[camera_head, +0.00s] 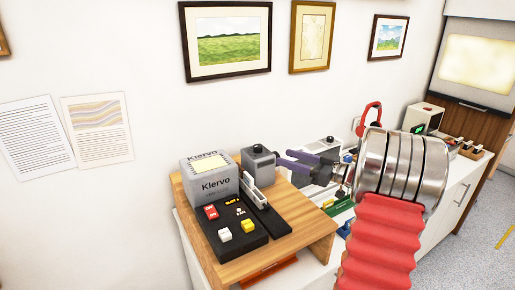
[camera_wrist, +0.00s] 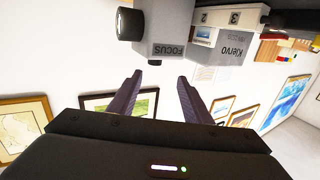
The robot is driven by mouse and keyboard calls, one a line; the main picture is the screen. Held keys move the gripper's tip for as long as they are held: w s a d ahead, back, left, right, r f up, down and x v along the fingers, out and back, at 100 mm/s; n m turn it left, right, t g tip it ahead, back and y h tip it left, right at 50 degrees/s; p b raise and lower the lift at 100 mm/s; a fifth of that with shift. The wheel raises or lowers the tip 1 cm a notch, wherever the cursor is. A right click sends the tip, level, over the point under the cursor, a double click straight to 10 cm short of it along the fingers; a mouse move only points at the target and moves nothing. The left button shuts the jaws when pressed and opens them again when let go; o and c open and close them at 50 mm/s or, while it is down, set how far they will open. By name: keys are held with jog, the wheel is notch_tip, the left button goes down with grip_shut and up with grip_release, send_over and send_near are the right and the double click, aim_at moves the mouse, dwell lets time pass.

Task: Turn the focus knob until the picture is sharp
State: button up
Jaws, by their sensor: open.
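The focus unit (camera_head: 258,168) is a small grey box beside the grey Klervo device (camera_head: 212,184). My gripper (camera_head: 279,160) has purple fingers pointing at the focus unit from the right in the head view. The fingers are apart with nothing between them (camera_wrist: 160,80). They look clear of the knob. A pale screen (camera_head: 479,58) at the far right shows only a yellowish blur.
A black panel (camera_head: 236,236) with red, white and yellow buttons lies in front of the device on a wooden stand (camera_head: 290,238). A grey-and-black slotted part (camera_head: 262,204) stands close to the focus unit. Cluttered equipment (camera_head: 325,152) lies behind my gripper. Framed prints hang on the wall.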

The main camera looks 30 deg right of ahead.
aim_at(258, 146)
jog(key=shift+d, duration=0.6)
jog(key=x, duration=1.3)
jog(key=shift+w, duration=0.35)
jog(key=shift+r, duration=0.1)
jog(key=shift+c, duration=0.2)
